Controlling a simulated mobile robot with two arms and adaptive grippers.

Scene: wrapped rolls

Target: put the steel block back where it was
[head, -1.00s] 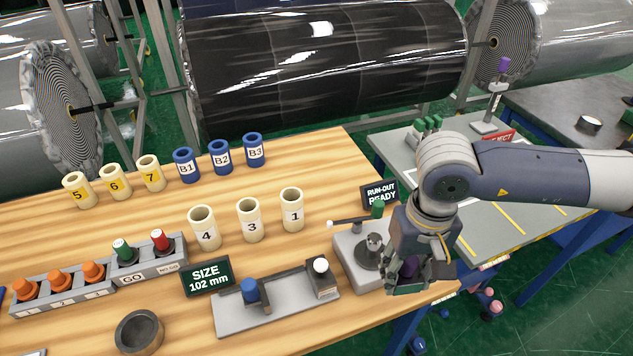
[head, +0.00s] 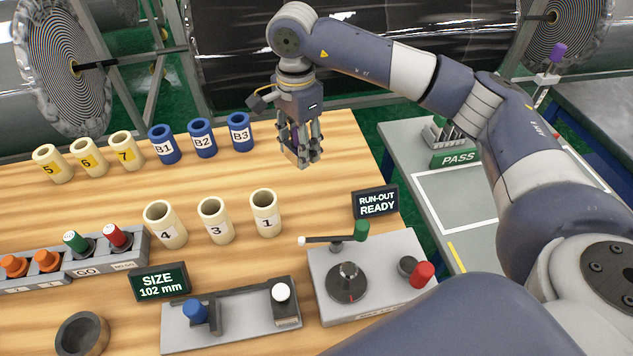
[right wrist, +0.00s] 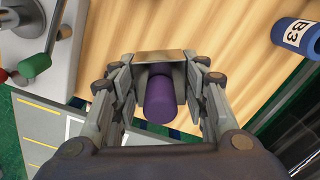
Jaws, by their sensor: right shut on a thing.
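My right gripper (head: 302,152) is above the back part of the wooden table, right of the blue roll B3 (head: 239,132). It is shut on the steel block (right wrist: 165,60), which shows in the right wrist view as a grey metal piece with a purple handle (right wrist: 160,98) between the fingers. In the head view the fingers hide most of the block. My left gripper is not in view.
Cream rolls 4, 3 and 1 (head: 265,213) stand mid-table. The run-out device (head: 348,283), with green and red knobs, is at the front right, beside the size gauge (head: 232,318). The PASS table (head: 432,195) lies right. The table's back right is clear.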

